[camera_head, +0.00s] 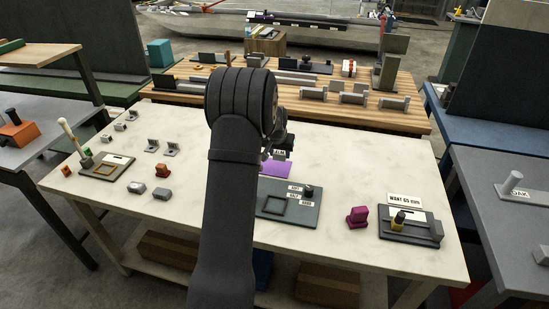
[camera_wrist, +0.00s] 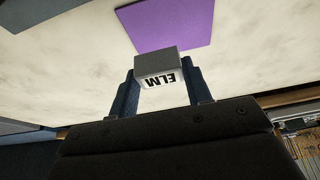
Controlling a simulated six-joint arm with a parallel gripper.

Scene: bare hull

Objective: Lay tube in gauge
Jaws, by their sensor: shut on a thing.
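My gripper (camera_wrist: 162,85) is shut on a grey piece with a white ELM label (camera_wrist: 160,65), which sits between its two fingers. In the head view the ELM label (camera_head: 280,155) shows just right of my arm, near a purple sheet (camera_head: 275,169). Whether this piece is a tube cannot be told; only its blocky end shows. A dark grey fixture (camera_head: 418,233) stands at the table's right end, behind which a card reads WANT 65 mm (camera_head: 405,199). It looks like the gauge.
A dark tray (camera_head: 301,217) with labels and a square frame lies at the table's middle front. A magenta block (camera_head: 357,217) stands between it and the fixture. Small grey blocks and another dark tray (camera_head: 92,172) are at left.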

